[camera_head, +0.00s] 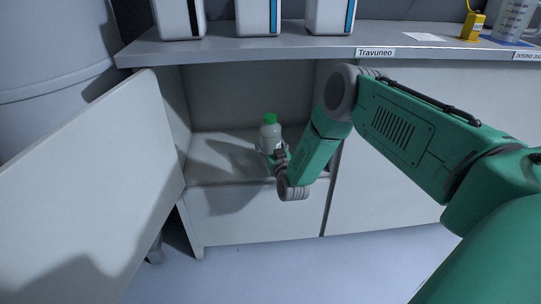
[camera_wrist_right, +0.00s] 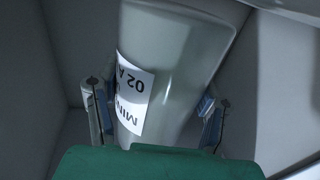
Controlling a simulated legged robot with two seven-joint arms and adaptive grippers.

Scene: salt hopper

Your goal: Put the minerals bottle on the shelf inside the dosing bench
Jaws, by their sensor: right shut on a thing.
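The minerals bottle (camera_head: 270,133) is pale with a green cap and stands about upright inside the open compartment of the dosing bench (camera_head: 250,50). My right gripper (camera_head: 276,154) is shut on its lower part. The right wrist view shows the bottle (camera_wrist_right: 180,60) large, with a white label reading "MIN" and "02", between the two fingers of my right gripper (camera_wrist_right: 155,115). The bottle is over the compartment's shelf (camera_head: 215,150); its base is hidden by the gripper, so I cannot tell whether it touches. My left gripper is not in view.
The compartment door (camera_head: 90,190) is swung open to the left. Several white containers (camera_head: 258,15) stand on the bench top, with a yellow item (camera_head: 473,26) and a clear measuring jug (camera_head: 513,18) at the right. A large grey drum (camera_head: 50,70) stands at far left.

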